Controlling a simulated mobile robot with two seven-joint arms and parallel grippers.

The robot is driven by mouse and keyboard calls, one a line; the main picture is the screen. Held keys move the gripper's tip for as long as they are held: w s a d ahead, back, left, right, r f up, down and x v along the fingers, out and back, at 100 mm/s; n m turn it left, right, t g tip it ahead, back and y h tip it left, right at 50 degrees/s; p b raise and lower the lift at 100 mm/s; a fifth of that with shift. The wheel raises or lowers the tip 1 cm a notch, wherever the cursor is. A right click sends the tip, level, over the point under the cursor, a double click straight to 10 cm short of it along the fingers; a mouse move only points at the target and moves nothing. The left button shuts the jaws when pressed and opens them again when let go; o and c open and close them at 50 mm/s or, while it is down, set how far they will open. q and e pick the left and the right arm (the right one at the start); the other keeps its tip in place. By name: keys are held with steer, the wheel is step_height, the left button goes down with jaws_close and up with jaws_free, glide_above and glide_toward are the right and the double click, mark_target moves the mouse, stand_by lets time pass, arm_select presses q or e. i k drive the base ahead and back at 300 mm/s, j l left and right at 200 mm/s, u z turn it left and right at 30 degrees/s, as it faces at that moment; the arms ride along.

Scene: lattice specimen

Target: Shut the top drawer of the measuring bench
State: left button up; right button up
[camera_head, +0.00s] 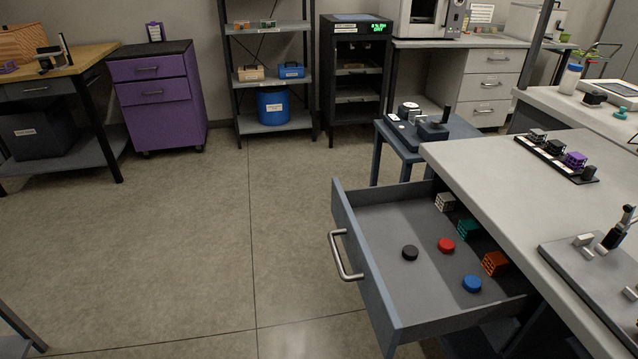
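The top drawer (362,262) of the measuring bench (480,178) is pulled well out toward the left. Its front panel carries a metal bar handle (341,257) on the left side. Inside lie a black disc (410,253), a red disc (446,245) and a blue disc (472,284).
The floor (200,230) left of the drawer is clear. A small blue-grey table (385,133) with a device stands behind the drawer. On the bench top are a rack (556,158) of lattice blocks and a metal plate fixture (590,272). A purple cabinet (158,115) stands farther back.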

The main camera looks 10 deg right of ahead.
mark_target(405, 301)
steer(key=i+j+z, duration=0.1)
steer(key=z, duration=0.3)
steer(key=j+z, duration=0.2)
steer(key=z, duration=0.15)
steer(key=j+z, duration=0.2)
steer(key=z, duration=0.2)
steer(key=j+z, duration=0.4)
steer(key=j, duration=0.4)
steer(key=j+z, duration=0.1)
steer(key=j, duration=0.8)
steer(key=k+j, duration=0.15)
steer(key=j, duration=0.7)
steer(key=j+z, duration=0.05)
